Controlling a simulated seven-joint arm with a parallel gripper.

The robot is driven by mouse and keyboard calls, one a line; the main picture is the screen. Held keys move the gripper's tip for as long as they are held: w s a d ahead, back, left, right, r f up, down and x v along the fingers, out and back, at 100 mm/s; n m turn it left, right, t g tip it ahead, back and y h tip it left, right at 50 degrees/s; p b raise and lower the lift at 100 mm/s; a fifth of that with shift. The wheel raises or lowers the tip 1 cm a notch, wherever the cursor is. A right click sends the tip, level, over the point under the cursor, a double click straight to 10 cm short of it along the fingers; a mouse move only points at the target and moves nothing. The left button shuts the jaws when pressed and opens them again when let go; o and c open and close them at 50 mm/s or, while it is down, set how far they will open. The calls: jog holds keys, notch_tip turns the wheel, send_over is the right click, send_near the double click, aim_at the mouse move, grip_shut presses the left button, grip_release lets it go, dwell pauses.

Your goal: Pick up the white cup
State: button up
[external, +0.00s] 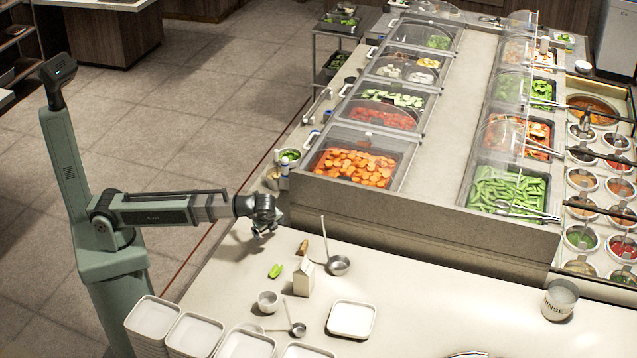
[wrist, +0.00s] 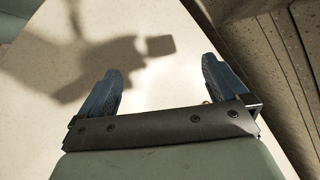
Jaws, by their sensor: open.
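A small white cup (external: 268,301) stands on the pale counter in the external view, left of a white carton. My gripper (external: 262,232) is above the counter's left part, behind the cup and apart from it. In the wrist view my gripper (wrist: 158,88) is open, with its two blue fingers wide apart and nothing between them. The cup is not seen in the wrist view, which shows bare counter and the arm's shadow.
A white carton (external: 304,278), a ladle (external: 338,265), a green piece (external: 275,271) and a second ladle (external: 298,329) lie near the cup. White tray stacks (external: 155,318) line the front. The raised food bar (external: 420,222) stands behind. A can marked RINSE (external: 559,300) is at right.

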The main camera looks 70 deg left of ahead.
jog(key=s+d+r+m+h, duration=0.1)
jog(key=s+d+r, duration=0.1)
jog(key=d, duration=0.5)
jog(key=s+d+r+h, duration=0.1)
jog(key=d+r, duration=0.1)
jog(key=d, duration=0.6)
notch_tip(320, 180, up, 6)
jog(key=m+g+h, duration=0.2)
jog(key=h, duration=0.1)
send_over(268, 299)
jog(key=d, duration=0.1)
jog(key=shift+s+d+f, duration=0.15)
jog(key=shift+f, duration=2.1)
jog(key=shift+s+d+f, duration=0.1)
jog(key=shift+d+f, duration=0.1)
jog(key=shift+f, duration=2)
jog(key=shift+s+d+f, duration=0.15)
jog(key=shift+f, duration=2.1)
jog(key=shift+c, duration=0.4)
jog(key=c, duration=1)
jog(key=shift+r, duration=0.1)
